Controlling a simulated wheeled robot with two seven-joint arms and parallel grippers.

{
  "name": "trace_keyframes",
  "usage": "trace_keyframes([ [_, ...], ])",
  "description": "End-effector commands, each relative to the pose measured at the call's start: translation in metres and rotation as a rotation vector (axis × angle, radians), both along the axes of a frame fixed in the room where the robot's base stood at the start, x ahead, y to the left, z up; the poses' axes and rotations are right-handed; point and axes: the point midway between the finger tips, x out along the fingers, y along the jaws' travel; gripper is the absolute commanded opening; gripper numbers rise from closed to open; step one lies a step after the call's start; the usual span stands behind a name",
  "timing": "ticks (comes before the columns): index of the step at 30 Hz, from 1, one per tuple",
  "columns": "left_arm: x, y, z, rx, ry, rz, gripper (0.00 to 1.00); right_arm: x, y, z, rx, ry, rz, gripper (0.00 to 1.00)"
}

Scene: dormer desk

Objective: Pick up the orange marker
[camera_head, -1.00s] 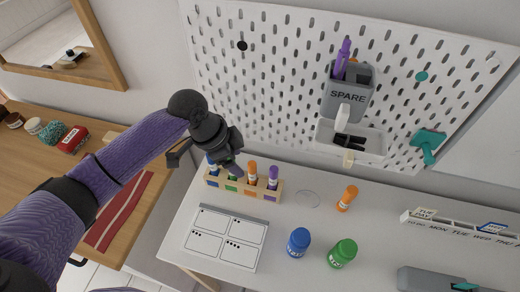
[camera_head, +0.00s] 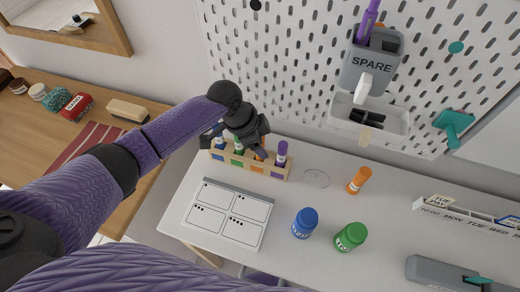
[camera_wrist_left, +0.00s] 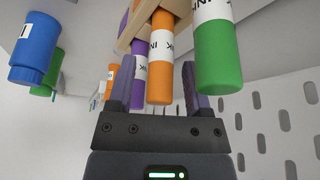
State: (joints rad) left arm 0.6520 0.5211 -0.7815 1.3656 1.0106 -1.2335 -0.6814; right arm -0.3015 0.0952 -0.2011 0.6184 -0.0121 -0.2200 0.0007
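The orange marker (camera_head: 259,154) stands upright in a wooden rack (camera_head: 265,169), mostly hidden by my left gripper in the head view. In the left wrist view the orange marker (camera_wrist_left: 160,62), with its white label, lies between the two spread fingers. My left gripper (camera_wrist_left: 158,78) is open around its end, with gaps visible on both sides. In the head view my left gripper (camera_head: 257,145) points down over the rack. A purple marker (camera_head: 281,153) stands to its right, a green marker (camera_head: 239,145) to its left. My right gripper is not in view.
A blue marker (camera_head: 218,142) is at the rack's left end. An orange labelled cylinder (camera_head: 358,180), a blue jar (camera_head: 305,222) and a green jar (camera_head: 350,237) stand on the desk. A panelled sheet (camera_head: 228,214) lies in front. The pegboard (camera_head: 290,60) rises behind.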

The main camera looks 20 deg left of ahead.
Motion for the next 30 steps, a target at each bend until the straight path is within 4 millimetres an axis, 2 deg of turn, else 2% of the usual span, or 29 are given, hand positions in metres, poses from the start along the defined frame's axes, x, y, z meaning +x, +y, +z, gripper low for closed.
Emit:
trace_keyframes([
  [1,0.000,0.000,0.000,0.000,0.000,0.000,0.51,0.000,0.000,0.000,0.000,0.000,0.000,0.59],
  [6,0.000,0.000,0.000,0.000,0.000,0.000,0.15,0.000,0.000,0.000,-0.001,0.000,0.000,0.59],
  [8,0.000,0.000,0.000,0.000,0.000,0.000,0.03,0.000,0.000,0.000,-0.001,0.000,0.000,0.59],
  [9,0.000,0.000,0.000,0.000,0.000,0.000,0.00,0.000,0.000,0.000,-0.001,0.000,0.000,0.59],
  [17,0.000,0.000,0.000,0.000,0.000,0.000,0.00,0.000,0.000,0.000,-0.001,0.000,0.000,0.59],
  [20,0.000,0.000,0.007,-0.001,-0.002,-0.001,0.00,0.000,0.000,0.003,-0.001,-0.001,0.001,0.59],
  [27,0.001,0.000,0.071,0.000,-0.005,-0.001,0.00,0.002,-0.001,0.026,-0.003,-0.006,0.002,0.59],
  [30,0.000,0.000,0.090,-0.001,-0.003,-0.001,0.00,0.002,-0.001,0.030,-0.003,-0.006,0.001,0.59],
])
